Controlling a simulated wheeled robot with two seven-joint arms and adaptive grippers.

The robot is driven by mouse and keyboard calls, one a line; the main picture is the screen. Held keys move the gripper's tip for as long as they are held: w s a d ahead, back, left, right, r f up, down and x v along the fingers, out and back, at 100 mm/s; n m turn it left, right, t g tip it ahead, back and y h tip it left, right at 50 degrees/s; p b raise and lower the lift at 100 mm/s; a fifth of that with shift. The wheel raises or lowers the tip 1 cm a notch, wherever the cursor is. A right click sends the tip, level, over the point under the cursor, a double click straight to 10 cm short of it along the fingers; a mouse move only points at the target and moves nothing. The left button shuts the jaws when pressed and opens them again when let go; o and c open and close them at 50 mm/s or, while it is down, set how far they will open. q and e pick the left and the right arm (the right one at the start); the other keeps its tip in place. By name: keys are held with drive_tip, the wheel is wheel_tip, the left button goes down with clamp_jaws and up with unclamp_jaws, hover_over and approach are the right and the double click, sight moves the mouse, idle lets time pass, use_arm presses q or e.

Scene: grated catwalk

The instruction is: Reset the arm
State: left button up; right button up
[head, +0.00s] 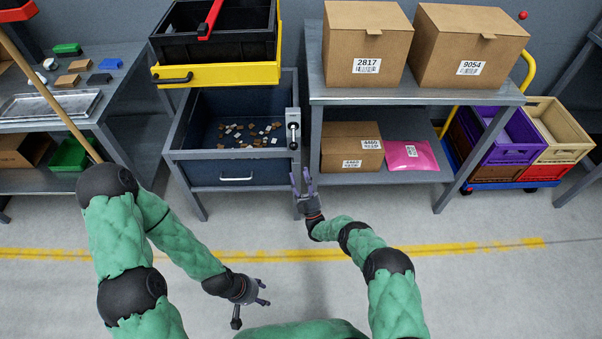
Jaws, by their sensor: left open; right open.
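My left arm (182,240) is bent, with its elbow raised at the left. My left gripper (250,307) hangs over the floor at the lower middle, open and empty. My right arm (392,285) reaches forward from the bottom. My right gripper (303,182) is open and empty, with its fingers pointing away from me, in front of the gap between the dark bin and the shelf.
A dark bin (185,142) holds small scattered pieces. Yellow and black crates (217,75) stand above it. A metal shelf (415,95) carries cardboard boxes (367,42) and a pink package (412,156). A left workbench (115,112) and stacked crates (560,128) flank these. The front floor is clear.

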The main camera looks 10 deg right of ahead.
drive_tip(key=shift+w+h, duration=0.1)
drive_tip(key=shift+h, duration=0.2)
drive_tip(key=w+f+m+g+h+p, duration=0.2)
drive_tip(key=w+m+g+h, duration=0.1)
drive_tip(key=w+g, duration=0.1)
drive_tip(key=s+d+f+m+g+h+p, duration=0.2)
drive_tip(key=s+f+m+g, duration=0.2)
drive_tip(key=s+f+g, duration=0.35)
drive_tip(key=s+r+m+g+p, duration=0.1)
drive_tip(key=s+g, duration=0.3)
drive_tip(key=s, duration=0.7)
drive_tip(key=s+r+m+g+p, duration=0.1)
drive_tip(key=s+r+g, duration=0.3)
drive_tip(key=s, duration=0.8)
drive_tip(key=s+r+m+g+y+p, duration=0.1)
drive_tip(key=s+r+g, duration=0.2)
drive_tip(key=s+g, duration=0.3)
drive_tip(key=s, duration=0.5)
drive_tip(key=shift+s+a, duration=0.25)
drive_tip(key=shift+s, duration=0.1)
